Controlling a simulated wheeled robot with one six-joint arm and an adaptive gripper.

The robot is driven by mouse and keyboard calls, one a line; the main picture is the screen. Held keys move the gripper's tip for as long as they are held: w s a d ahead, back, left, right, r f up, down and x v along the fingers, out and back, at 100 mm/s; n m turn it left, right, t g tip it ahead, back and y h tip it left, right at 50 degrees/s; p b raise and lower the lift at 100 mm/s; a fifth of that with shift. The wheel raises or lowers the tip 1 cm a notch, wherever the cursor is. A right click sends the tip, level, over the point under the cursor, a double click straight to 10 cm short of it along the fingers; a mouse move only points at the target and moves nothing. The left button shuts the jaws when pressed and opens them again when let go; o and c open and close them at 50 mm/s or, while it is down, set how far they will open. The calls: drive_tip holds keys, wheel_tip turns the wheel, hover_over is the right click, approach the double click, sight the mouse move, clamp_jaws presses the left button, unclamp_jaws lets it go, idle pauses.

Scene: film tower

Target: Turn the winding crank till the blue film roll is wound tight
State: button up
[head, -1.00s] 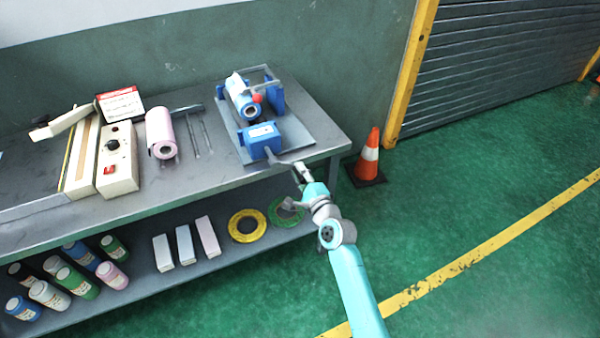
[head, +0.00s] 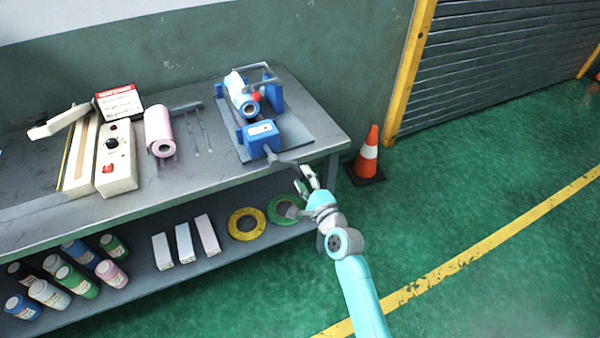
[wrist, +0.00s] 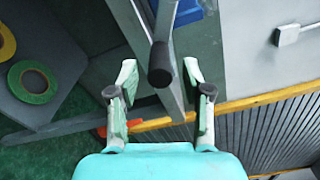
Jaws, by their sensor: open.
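The blue film roll (head: 240,95) lies in a blue winding stand on a grey base plate (head: 299,135) at the right end of the bench. A blue box (head: 260,136) stands at the front of the plate. The dark winding crank (head: 281,160) reaches from it past the bench's front edge. My gripper (head: 303,176) is open near the crank's end. In the wrist view the crank's round knob (wrist: 161,64) shows between the two spread fingers of my gripper (wrist: 157,80), with a gap on both sides. I cannot tell how deep it sits between them.
The bench's front edge (head: 215,181) lies close to my gripper. A pink roll (head: 159,132) and a sealer (head: 116,158) stand to the left. Tape rings (head: 247,225) lie on the lower shelf.

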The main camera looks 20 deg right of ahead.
drive_tip(key=s, duration=0.8)
drive_tip(key=shift+s, duration=0.25)
drive_tip(key=s+a+f+n+g, duration=0.1)
drive_tip(key=s+a+f+n, duration=0.15)
drive_tip(key=s, duration=0.55)
drive_tip(key=s+a+f+n+h, duration=0.1)
drive_tip(key=s+f+n, duration=0.1)
drive_tip(key=s+n, duration=0.35)
drive_tip(key=s+a+f+n+g, duration=0.1)
drive_tip(key=s+f, duration=0.1)
drive_tip(key=s, duration=0.7)
drive_tip(key=s+a+r+n, duration=0.1)
drive_tip(key=s+r+n, duration=0.2)
drive_tip(key=s, duration=0.3)
drive_tip(key=s+a+r+n, duration=0.1)
drive_tip(key=s+r+n, duration=0.1)
drive_tip(key=s+n, duration=0.3)
drive_tip(key=s+a+r+n+g+y, duration=0.1)
drive_tip(key=s+r+n, duration=0.2)
drive_tip(key=s, duration=0.5)
drive_tip(key=shift+a+r+n, duration=0.15)
drive_tip(key=shift+r+n, duration=0.2)
drive_tip(key=shift+n, duration=0.55)
drive_tip(key=shift+w, duration=0.1)
